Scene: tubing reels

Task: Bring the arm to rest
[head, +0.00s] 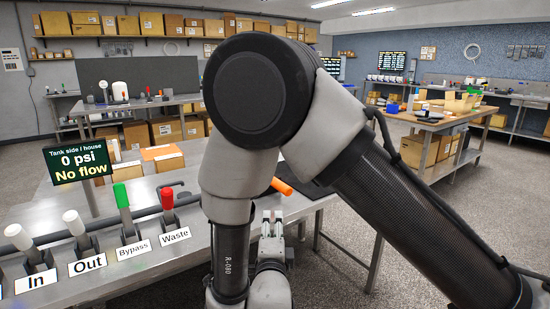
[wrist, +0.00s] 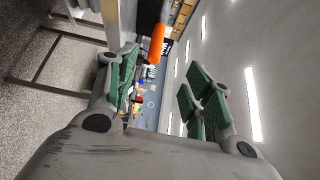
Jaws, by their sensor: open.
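My arm stands folded across the middle of the head view, with a large dark joint at the top. My gripper (head: 271,226) is low in the middle of the head view, partly hidden by the arm, fingers pointing up. In the wrist view my gripper (wrist: 163,92) has its green-padded fingers wide apart with nothing between them. The fingers touch nothing that I can see.
A metal bench (head: 180,234) at left carries labelled levers: two white, a green (head: 122,196) and a red (head: 168,199). A display (head: 77,163) reads 0 psi, No flow. An orange cylindrical thing (head: 282,186) shows behind my arm. Open floor (head: 415,222) lies at right.

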